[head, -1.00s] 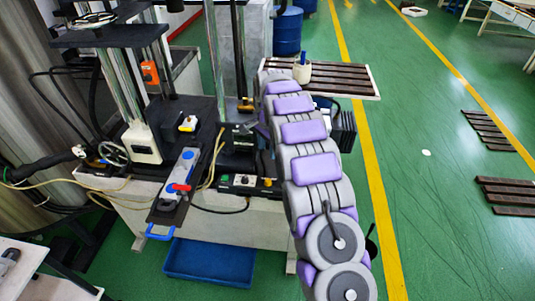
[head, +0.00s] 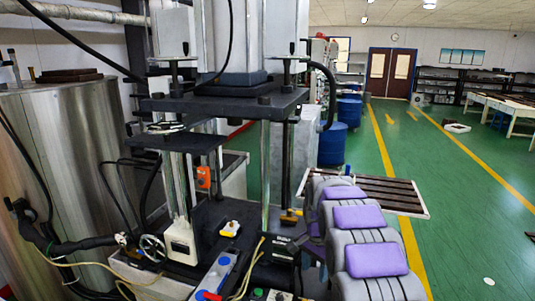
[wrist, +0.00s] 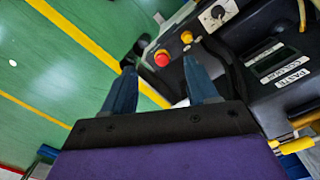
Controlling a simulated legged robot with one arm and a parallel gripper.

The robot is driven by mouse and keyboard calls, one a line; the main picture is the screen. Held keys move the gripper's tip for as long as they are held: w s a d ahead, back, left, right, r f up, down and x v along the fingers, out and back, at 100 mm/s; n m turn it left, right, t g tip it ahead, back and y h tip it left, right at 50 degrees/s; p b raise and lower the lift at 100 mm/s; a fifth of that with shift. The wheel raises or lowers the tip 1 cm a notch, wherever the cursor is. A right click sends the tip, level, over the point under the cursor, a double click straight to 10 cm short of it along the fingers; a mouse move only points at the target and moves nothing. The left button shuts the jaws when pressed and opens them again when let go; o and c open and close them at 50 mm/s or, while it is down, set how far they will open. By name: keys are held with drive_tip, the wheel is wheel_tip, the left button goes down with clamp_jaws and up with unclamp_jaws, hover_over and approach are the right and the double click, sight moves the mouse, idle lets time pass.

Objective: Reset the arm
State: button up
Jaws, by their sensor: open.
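My gripper (wrist: 162,82) shows in the wrist view with its two blue fingers apart and nothing between them. Beyond the fingers are green floor and a black control box (wrist: 265,60) with a red button, a dial and white labels. In the head view my purple and grey arm runs up from the lower right beside the machine, and the gripper cannot be made out there.
A press machine (head: 225,100) with posts and plates stands left of my arm. A steel tank (head: 75,150) is at far left. A slatted pallet (head: 390,192) lies behind the arm. Blue barrels (head: 332,143) stand farther back. Green floor (head: 470,220) on the right is mostly clear.

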drive_tip(key=s+r+n+b, duration=0.1)
drive_tip(key=s+r+n, duration=0.2)
drive_tip(key=s, duration=0.8)
drive_tip(key=s+r+n, duration=0.2)
drive_tip(key=s+r, duration=0.2)
drive_tip(key=s, duration=0.7)
drive_tip(key=s+f+n, duration=0.2)
drive_tip(key=s, duration=0.9)
drive_tip(key=s+f+n+g+b, duration=0.1)
drive_tip(key=s+f+n, duration=0.1)
drive_tip(key=s, duration=1)
drive_tip(key=shift+a+n, duration=0.15)
drive_tip(key=shift+n, duration=0.35)
drive_tip(key=shift+f, duration=0.1)
